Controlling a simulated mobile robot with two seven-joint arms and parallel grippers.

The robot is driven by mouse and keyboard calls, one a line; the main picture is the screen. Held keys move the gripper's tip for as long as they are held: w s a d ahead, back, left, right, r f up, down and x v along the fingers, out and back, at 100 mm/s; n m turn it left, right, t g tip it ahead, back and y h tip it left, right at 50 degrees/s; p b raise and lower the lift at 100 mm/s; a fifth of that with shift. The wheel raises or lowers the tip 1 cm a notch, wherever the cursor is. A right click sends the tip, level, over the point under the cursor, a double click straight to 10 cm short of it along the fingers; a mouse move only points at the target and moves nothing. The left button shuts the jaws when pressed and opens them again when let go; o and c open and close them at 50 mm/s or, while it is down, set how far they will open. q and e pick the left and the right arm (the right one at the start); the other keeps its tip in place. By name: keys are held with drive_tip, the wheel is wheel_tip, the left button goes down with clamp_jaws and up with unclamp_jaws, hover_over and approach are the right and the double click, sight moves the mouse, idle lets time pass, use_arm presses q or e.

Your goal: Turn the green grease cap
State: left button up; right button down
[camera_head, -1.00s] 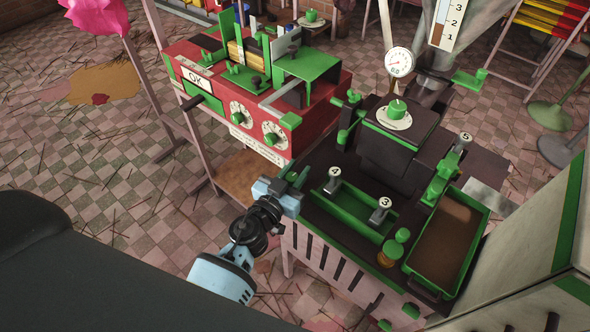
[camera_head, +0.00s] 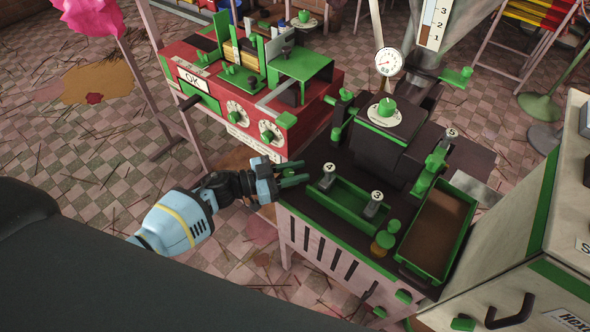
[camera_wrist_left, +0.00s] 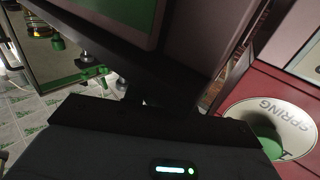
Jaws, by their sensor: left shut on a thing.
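In the head view, a small green cap sits on an amber jar (camera_head: 383,242) at the dark machine's front edge; it may be the grease cap. A green knob (camera_head: 393,226) stands close behind it. Another green knob (camera_head: 386,107) sits on a white dial on the raised block. My left gripper (camera_head: 292,173) is at the machine's left edge, pointing right, left of lever 4 and apart from the amber jar. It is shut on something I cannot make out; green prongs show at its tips. My right gripper is not in view.
Levers 4 (camera_head: 326,176) and 3 (camera_head: 374,203) rise from a green trough. A green-rimmed tray (camera_head: 437,232) of brown material lies right of them. The red machine (camera_head: 240,110) with dials stands behind my left gripper. The wrist view shows a SPRING dial (camera_wrist_left: 265,118). A cabinet (camera_head: 560,200) stands at right.

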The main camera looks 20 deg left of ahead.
use_arm(q)
drive_tip(key=shift+m+g+h+b, duration=0.35)
drive_tip(key=shift+m+g+h, duration=0.25)
drive_tip(key=shift+m+g, duration=0.3)
drive_tip(key=shift+s+g, duration=0.1)
drive_tip(key=shift+g, duration=0.4)
drive_tip(key=shift+d+r, duration=0.1)
drive_tip(key=o, duration=0.9)
drive_tip(key=shift+o, duration=0.5)
drive_tip(key=shift+s+f, duration=0.15)
drive_tip(key=shift+f, duration=0.1)
